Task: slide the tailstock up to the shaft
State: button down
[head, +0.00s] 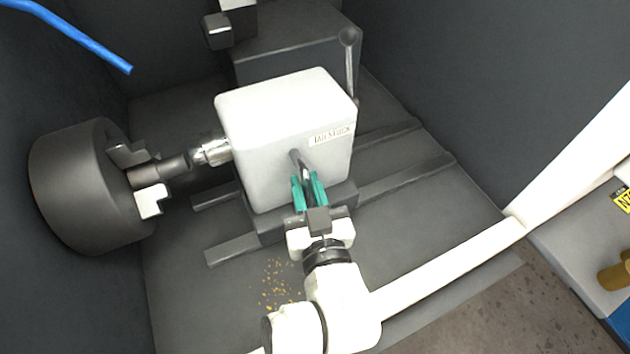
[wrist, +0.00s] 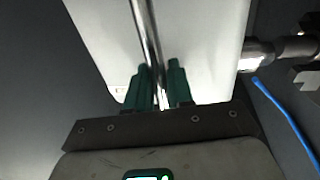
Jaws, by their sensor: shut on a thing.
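The white tailstock (head: 285,110) sits on dark rails, its label facing my side. Its bright metal nose (head: 213,150) points left at the dark shaft (head: 172,168), which the chuck (head: 80,185) holds. Nose and shaft end look very close; I cannot tell whether they touch. My gripper (head: 309,187) has its teal fingers shut on the metal handle bar on the tailstock's near face. In the wrist view the bar (wrist: 146,30) runs between my fingers (wrist: 160,88), in front of the tailstock (wrist: 205,40). The nose (wrist: 256,55) and shaft (wrist: 295,46) show at right.
The rails (head: 410,175) run on to the right, bare. A ball-topped lever (head: 348,60) stands behind the tailstock. A dark block (head: 300,45) stands at the back. A blue hose (head: 75,38) hangs at upper left. Yellow chips (head: 277,285) lie on the floor.

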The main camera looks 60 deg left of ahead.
jog(key=shift+s+f, duration=0.1)
jog(key=shift+s, duration=0.25)
jog(key=c, duration=1.2)
grip_release()
jog(key=shift+o, duration=0.2)
jog(key=shift+d, duration=0.1)
jog(key=b+v, duration=0.3)
jog(key=v, duration=0.7)
jog(key=shift+d, duration=0.3)
